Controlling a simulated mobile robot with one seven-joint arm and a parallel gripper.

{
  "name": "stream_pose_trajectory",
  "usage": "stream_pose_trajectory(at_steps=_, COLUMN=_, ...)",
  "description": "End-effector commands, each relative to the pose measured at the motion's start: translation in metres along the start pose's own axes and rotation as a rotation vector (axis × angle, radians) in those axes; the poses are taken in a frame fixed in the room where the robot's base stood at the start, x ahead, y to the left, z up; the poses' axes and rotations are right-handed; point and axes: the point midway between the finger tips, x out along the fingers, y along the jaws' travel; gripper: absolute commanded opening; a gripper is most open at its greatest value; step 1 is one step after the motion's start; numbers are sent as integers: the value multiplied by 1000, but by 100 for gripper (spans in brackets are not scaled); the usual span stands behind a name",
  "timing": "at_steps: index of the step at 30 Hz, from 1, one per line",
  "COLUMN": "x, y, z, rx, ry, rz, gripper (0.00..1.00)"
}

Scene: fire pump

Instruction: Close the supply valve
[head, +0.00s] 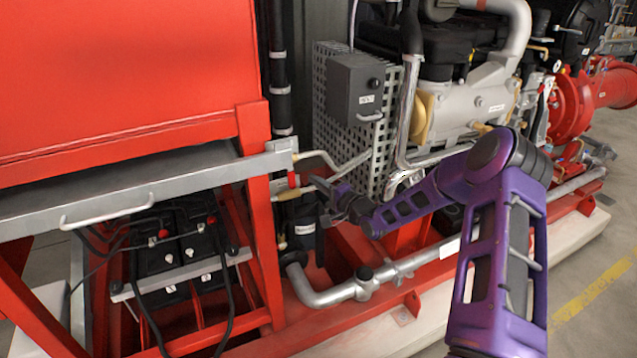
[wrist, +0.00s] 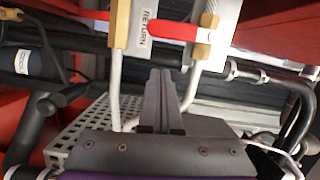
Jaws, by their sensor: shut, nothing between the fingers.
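A red lever (wrist: 172,29) lies across the wrist view near the top. Its right end meets a brass valve body (wrist: 204,50) on a pale pipe. A second brass valve body (wrist: 120,24) stands to its left, beside a plate marked RETURN (wrist: 147,30). No supply label is readable.
A perforated grey guard (head: 333,95) with a grey box (head: 356,86) stands behind my gripper. The red frame post (head: 262,215) is to the left, with batteries (head: 180,245) beyond it. A silver pipe (head: 340,292) runs below. Open floor (head: 600,270) lies at the right.

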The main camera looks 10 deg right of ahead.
Motion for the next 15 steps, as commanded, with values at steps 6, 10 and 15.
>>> stream_pose_trajectory(at_steps=6, x=-28, y=-1, z=0, rx=1, ry=3, rz=3, gripper=0)
stream_pose_trajectory(at_steps=10, x=-58, y=0, z=1, rx=1, ry=3, rz=3, gripper=0)
stream_pose_trajectory(at_steps=15, x=-84, y=0, z=1, rx=0, ry=2, rz=2, gripper=0)
